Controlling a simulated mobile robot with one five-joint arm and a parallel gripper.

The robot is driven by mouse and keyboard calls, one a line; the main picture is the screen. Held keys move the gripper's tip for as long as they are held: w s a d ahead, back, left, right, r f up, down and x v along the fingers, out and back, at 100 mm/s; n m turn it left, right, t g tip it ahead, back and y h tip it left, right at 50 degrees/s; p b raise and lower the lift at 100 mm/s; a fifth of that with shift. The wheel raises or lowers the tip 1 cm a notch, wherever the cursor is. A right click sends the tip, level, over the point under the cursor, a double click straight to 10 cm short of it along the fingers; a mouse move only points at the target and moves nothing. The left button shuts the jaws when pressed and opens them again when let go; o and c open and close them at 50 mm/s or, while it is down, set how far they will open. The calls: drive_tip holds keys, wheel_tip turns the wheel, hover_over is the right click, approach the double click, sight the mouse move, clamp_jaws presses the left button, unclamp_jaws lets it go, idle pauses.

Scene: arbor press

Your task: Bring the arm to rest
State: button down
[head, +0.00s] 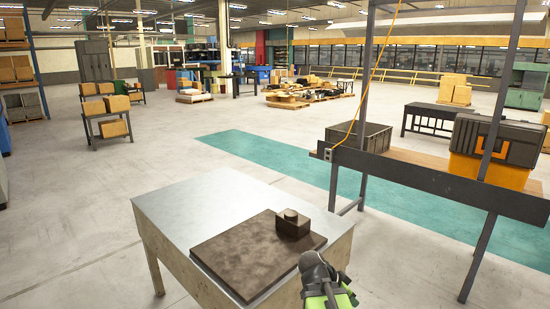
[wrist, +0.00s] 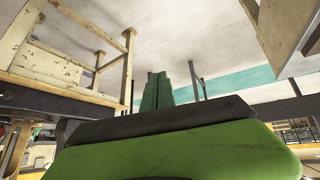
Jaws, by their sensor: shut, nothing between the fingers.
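My gripper (wrist: 157,92) shows in the wrist view as two green fingers side by side, closed together with nothing between them. In the head view, a black and green part of my arm shows at the bottom, in front of the metal table (head: 200,208) and near its front right corner. The fingertips cannot be made out there. On the table lies a dark flat plate (head: 240,255) with a small dark block (head: 293,224) on it, topped by a short round piece. Both are apart from my gripper.
A workbench (head: 440,178) on the right carries a grey crate (head: 362,137) and a black and orange toolbox (head: 492,150). An orange cable (head: 372,80) hangs above it. Shelves with boxes (head: 110,120) stand farther left. The floor left of the table is clear.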

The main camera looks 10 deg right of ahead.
drive_tip(key=a+f+n+y, duration=0.3)
drive_tip(key=a+n, duration=0.4)
drive_tip(key=a, duration=0.3)
drive_tip(key=s+a+f+n+y, duration=0.1)
drive_tip(key=a+f+n+y, duration=0.2)
drive_tip(key=a+n, duration=0.5)
drive_tip(key=a+y, duration=0.1)
drive_tip(key=a, duration=0.2)
drive_tip(key=shift+g+y, duration=0.3)
drive_tip(key=shift+s+f, duration=0.1)
